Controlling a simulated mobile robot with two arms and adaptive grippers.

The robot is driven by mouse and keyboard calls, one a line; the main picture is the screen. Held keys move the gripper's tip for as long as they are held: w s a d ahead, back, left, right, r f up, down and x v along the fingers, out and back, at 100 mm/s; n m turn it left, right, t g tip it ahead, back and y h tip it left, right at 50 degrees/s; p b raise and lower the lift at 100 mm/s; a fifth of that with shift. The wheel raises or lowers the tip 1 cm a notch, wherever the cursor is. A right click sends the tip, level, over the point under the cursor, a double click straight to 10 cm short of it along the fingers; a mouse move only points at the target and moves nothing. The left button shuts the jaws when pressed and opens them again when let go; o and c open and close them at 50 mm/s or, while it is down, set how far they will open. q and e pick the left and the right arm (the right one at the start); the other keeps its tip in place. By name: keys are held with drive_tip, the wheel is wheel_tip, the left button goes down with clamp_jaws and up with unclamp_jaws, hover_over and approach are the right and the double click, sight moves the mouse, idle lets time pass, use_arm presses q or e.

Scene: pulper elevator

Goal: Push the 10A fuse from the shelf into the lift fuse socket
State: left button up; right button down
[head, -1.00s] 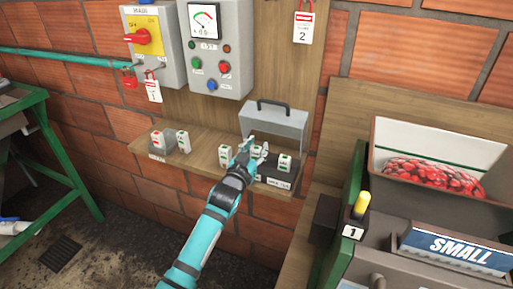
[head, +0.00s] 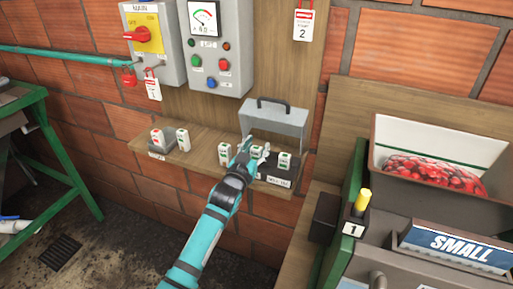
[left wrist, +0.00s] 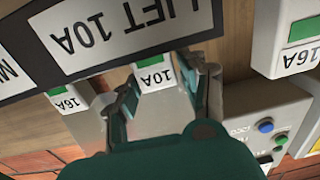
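The 10A fuse (left wrist: 154,77), white with a green band, sits between the fingers of my left gripper (left wrist: 165,85) in the left wrist view, with a finger close on each side. The lift fuse socket's label (left wrist: 125,32) reads LIFT 10A, upside down there, right by the fuse. The fuse's lower end is hidden, so its depth in the socket cannot be told. In the head view my left gripper (head: 251,150) is at the left part of the dark socket block (head: 277,175) on the shelf, around the fuse (head: 257,152). My right gripper is not in view.
A 16A fuse (head: 285,159) stands at the block's right part; another (head: 224,153) stands left of my gripper. Two more fuses stand at the shelf's left. Control boxes (head: 217,65) hang above.

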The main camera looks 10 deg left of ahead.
use_arm(q)
drive_tip(key=shift+o, duration=0.9)
drive_tip(key=shift+d, duration=0.1)
drive_tip(key=shift+s+a, duration=0.2)
drive_tip(key=shift+s, duration=0.2)
drive_tip(key=s+a, duration=0.2)
drive_tip(key=s, duration=0.9)
drive_tip(key=s+f+g, duration=0.3)
drive_tip(key=f+g, duration=0.2)
drive_tip(key=f, duration=1.6)
drive_tip(key=s+a+f+g+y, duration=0.1)
drive_tip(key=s+f+g, duration=0.1)
drive_tip(key=s+f, duration=0.6)
drive_tip(key=s+a+f+g+y, duration=0.15)
drive_tip(key=s+f, duration=0.25)
drive_tip(key=f, duration=0.7)
drive_tip(key=s+a+f+g, duration=0.1)
drive_tip(key=s+f, duration=0.5)
drive_tip(key=s, duration=0.6)
drive_tip(key=s+a+f+g, duration=0.2)
drive_tip(key=s+f+g, duration=0.2)
drive_tip(key=s, duration=0.8)
drive_tip(key=s+a+f+g, duration=0.2)
drive_tip(key=s+f, duration=0.6)
drive_tip(key=s, duration=0.4)
drive_tip(key=shift+s+a+f+m+g, duration=0.15)
drive_tip(key=shift+a+f+m+g, duration=0.2)
drive_tip(key=shift+g, duration=0.3)
